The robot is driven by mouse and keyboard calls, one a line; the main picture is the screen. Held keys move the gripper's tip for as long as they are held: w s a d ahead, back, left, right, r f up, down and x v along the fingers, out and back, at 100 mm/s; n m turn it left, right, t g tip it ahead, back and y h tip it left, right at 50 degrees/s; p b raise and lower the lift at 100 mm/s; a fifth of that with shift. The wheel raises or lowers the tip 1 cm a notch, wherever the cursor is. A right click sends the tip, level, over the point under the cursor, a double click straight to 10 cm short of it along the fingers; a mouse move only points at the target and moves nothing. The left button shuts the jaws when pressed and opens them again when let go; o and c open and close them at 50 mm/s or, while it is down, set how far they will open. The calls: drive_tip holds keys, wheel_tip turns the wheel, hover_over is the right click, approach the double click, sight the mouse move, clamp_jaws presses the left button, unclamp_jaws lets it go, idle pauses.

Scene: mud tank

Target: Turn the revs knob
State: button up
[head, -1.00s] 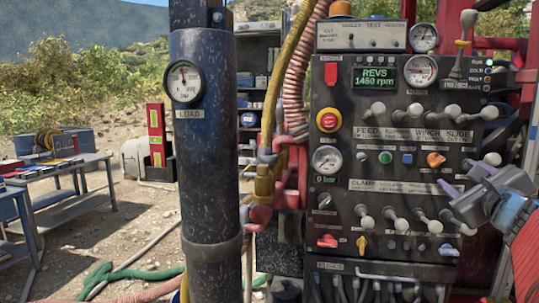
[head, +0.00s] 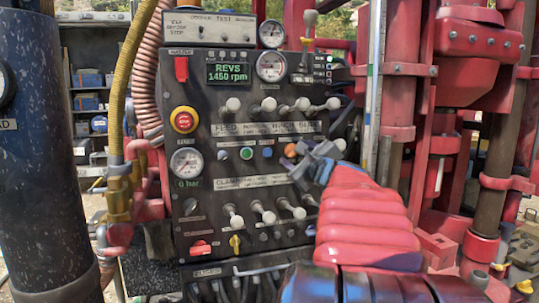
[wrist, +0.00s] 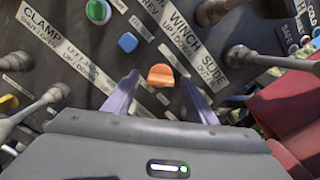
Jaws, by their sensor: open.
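An orange knob (head: 290,150) sits on the dark control panel (head: 180,230), right of a blue button, in the head view. I cannot read a revs label on it. In the wrist view the orange knob (wrist: 161,75) shows between and just beyond my two finger tips. My gripper (head: 306,160) is open in front of the knob and partly covers that area in the head view. The gripper (wrist: 158,80) has a finger on each side of the knob in the picture. Contact cannot be told. The green display (head: 228,73) reads REVS 1450 rpm.
Levers (head: 268,104) stick out above the knob, and more levers (head: 262,212) below it. A red emergency button (head: 183,119) and a green button (head: 246,153) are to the left. Red rig pipework (head: 450,130) stands on the right.

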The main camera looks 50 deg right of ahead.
drive_tip(key=shift+c, duration=0.3)
drive_tip(key=c, duration=1)
drive_tip(key=shift+f+n, duration=0.1)
drive_tip(key=shift+n, duration=0.6)
drive_tip(key=o, duration=1.1)
drive_tip(key=shift+c, duration=0.2)
